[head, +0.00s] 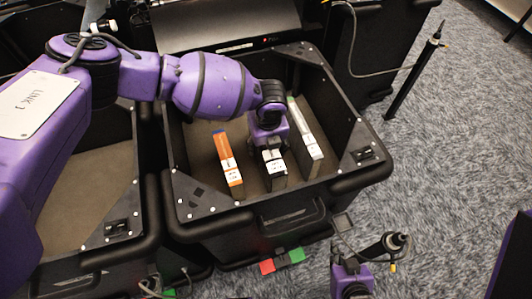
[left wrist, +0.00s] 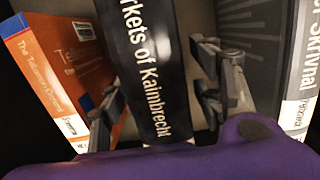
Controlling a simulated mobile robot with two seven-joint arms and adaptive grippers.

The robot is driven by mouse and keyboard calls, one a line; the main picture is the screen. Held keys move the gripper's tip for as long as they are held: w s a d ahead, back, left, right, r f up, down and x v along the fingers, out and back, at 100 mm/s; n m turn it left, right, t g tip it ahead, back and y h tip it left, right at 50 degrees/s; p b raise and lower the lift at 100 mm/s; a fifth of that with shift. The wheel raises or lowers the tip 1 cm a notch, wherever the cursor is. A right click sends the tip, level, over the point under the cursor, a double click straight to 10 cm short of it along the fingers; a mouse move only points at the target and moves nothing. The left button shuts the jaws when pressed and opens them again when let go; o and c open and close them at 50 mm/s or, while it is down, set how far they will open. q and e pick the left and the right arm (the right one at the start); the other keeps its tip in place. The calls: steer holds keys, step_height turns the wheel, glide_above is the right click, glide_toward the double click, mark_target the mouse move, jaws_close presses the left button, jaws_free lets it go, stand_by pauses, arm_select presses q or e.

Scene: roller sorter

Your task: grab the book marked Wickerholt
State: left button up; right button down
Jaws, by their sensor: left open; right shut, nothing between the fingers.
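A dark book (head: 274,178) with white spine lettering stands in the middle of the black bin. I read Wickerholt on none. My right gripper (head: 347,262) is shut and empty, outside the bin.
The black bin (head: 345,178) has high walls around the books. A second black bin (head: 145,225) adjoins it on the left. A dark machine (head: 225,25) stands behind. A thin post (head: 412,75) stands at the right, on grey carpet (head: 450,130) with open floor.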

arm_select(q)
steer(key=shift+f, duration=0.5)
jaws_close()
steer(key=shift+w+r, duration=0.1)
steer(key=shift+r, duration=0.05)
